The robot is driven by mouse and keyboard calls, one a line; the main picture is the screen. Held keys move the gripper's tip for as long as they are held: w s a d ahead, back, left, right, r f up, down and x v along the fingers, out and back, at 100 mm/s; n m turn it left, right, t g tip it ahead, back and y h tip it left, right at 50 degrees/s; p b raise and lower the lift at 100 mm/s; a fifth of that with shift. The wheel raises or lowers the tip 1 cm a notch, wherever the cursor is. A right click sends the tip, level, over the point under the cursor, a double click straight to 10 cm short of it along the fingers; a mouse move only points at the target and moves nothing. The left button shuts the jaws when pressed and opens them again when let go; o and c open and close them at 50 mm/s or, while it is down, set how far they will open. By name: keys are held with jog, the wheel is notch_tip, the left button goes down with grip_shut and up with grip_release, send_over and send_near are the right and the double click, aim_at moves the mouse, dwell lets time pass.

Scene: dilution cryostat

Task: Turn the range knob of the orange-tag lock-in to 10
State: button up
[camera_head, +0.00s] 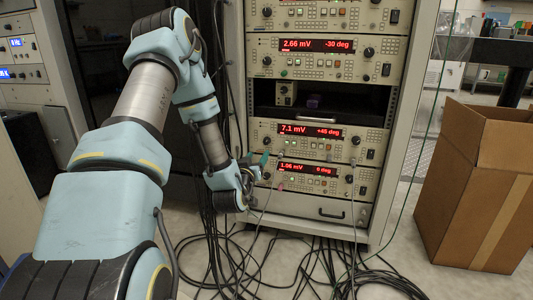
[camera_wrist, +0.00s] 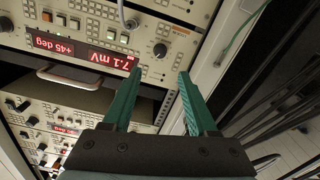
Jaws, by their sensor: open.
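The lock-in reading 7.1 mV (camera_head: 330,147) sits low in the rack, above the one reading 1.06 mV. In the wrist view its front appears nearly upside down, with the red display (camera_wrist: 108,58) left of the fingers. A dark round knob (camera_wrist: 160,50) is on its panel, just beyond the gap between my fingertips. A small orange spot beside the display may be the tag; the scale marks around the knob are too small to read. My gripper (camera_wrist: 160,75) is open and empty, its teal fingers apart from the knob. In the head view its tips (camera_head: 263,160) are near the panel's left end.
Other lock-ins stand above, including one reading 2.66 mV (camera_head: 370,65), with a dark open bay between. Loose black cables (camera_head: 270,262) lie on the floor before the rack. A cardboard box (camera_head: 475,190) stands to the right.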

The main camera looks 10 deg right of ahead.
aim_at(266, 142)
jog(key=b+x, duration=0.2)
jog(key=x, duration=0.8)
jog(key=shift+r+b, duration=0.1)
jog(key=shift+b, duration=0.3)
grip_shut()
